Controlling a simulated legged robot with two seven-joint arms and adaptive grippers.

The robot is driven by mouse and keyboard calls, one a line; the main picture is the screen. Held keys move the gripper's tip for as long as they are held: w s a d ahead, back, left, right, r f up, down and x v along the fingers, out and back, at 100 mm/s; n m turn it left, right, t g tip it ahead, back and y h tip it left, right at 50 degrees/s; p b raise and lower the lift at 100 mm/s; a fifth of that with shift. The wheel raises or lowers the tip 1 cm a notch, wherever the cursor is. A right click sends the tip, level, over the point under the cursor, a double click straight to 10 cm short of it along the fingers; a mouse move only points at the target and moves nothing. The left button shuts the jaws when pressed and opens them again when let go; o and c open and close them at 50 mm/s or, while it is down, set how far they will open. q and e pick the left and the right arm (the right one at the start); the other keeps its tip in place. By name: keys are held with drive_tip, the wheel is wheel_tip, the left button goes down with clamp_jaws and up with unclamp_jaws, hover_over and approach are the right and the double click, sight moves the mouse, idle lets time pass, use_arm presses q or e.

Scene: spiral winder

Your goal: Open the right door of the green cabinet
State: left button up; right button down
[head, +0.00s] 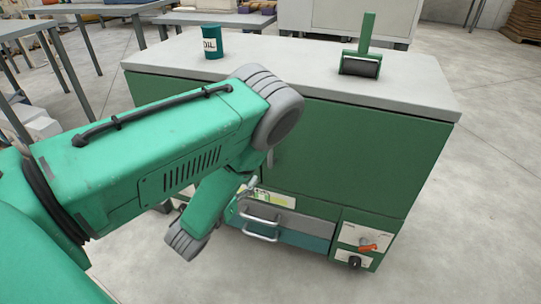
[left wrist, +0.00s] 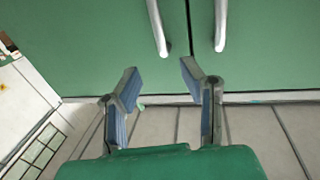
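The green cabinet (head: 330,150) with a grey top stands ahead of me in the head view. In the left wrist view, two green doors meet at a vertical seam: the left one (left wrist: 95,45) and the right one (left wrist: 270,50). Each has a silver bar handle beside the seam, the left handle (left wrist: 157,28) and the right handle (left wrist: 221,25). My left gripper (left wrist: 160,76) is open and empty, with blue-padded fingers apart below the handles in the picture, touching neither handle. In the head view my left arm hides part of the cabinet front. My right gripper is not in view.
An oil can (head: 212,42) and a green-handled roller tool (head: 362,55) stand on the cabinet top. Low on the front are silver drawer handles (head: 262,219) and a panel with an orange knob (head: 367,247). Floor at the right (head: 480,190) is clear. Tables (head: 110,8) stand behind.

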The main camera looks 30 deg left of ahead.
sight(270, 165)
use_arm(q)
drive_tip(key=w+b, duration=0.1)
drive_tip(key=w, duration=0.3)
drive_tip(key=w+b, duration=0.1)
drive_tip(key=w, duration=0.4)
drive_tip(key=w+b, duration=0.1)
drive_tip(key=w, duration=0.3)
drive_tip(key=shift+w+a, duration=0.25)
drive_tip(key=shift+a, duration=0.05)
clamp_jaws()
